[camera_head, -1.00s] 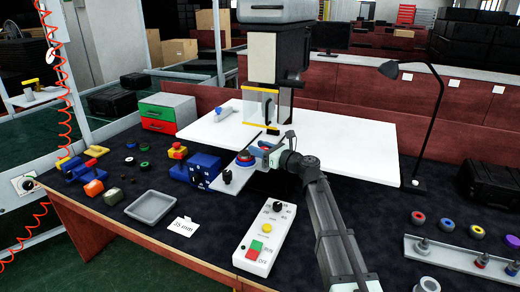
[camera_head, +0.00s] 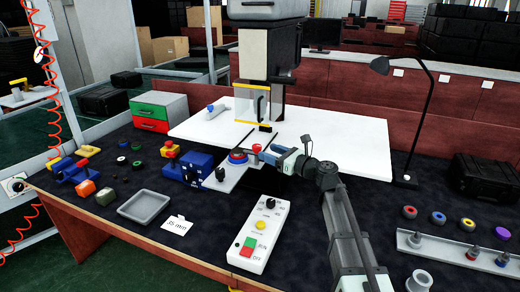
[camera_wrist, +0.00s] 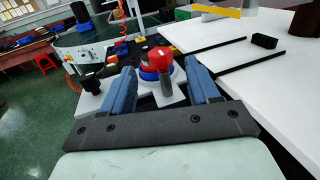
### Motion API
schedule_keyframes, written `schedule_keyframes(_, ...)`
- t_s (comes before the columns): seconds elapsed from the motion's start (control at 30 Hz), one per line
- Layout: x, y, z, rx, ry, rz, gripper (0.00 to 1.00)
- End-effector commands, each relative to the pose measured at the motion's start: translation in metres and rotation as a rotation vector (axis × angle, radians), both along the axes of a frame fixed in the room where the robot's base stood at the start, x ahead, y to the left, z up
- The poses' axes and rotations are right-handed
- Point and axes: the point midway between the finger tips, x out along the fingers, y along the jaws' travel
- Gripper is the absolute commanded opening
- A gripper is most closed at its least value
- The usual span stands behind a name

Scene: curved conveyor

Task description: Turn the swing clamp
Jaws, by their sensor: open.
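The swing clamp appears to be the red-knobbed part (camera_wrist: 160,58) on a short grey post, on a pale plate (camera_wrist: 177,92) in the wrist view. Its red knob also shows in the head view (camera_head: 257,148), beside a red and blue round piece (camera_head: 238,156). My gripper (camera_wrist: 160,68) is open, with one blue finger on each side of the knob and post. The knob is between the fingers in the picture; contact cannot be made out. In the head view my gripper (camera_head: 274,151) is just right of the knob. The clamp's lower part is partly hidden.
A black knob (camera_head: 221,174) stands on the plate's near left corner, next to a blue block (camera_head: 192,168). A control box (camera_head: 263,235) lies in front. A white board (camera_head: 340,140) and a machine column (camera_head: 268,60) stand behind.

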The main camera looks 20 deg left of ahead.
Motion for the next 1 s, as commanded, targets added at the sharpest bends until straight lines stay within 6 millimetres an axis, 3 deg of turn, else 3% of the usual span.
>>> schedule_keyframes(0.2, -0.010, -0.035, 0.000, 0.001, 0.000, -0.002, 0.60)
schedule_keyframes(0.43, -0.014, -0.050, 0.000, 0.000, 0.000, -0.001, 0.60)
schedule_keyframes(0.83, -0.014, -0.050, 0.001, 0.000, -0.003, 0.000, 0.60)
schedule_keyframes(1.0, -0.009, -0.026, 0.015, 0.000, -0.105, -0.007, 0.60)
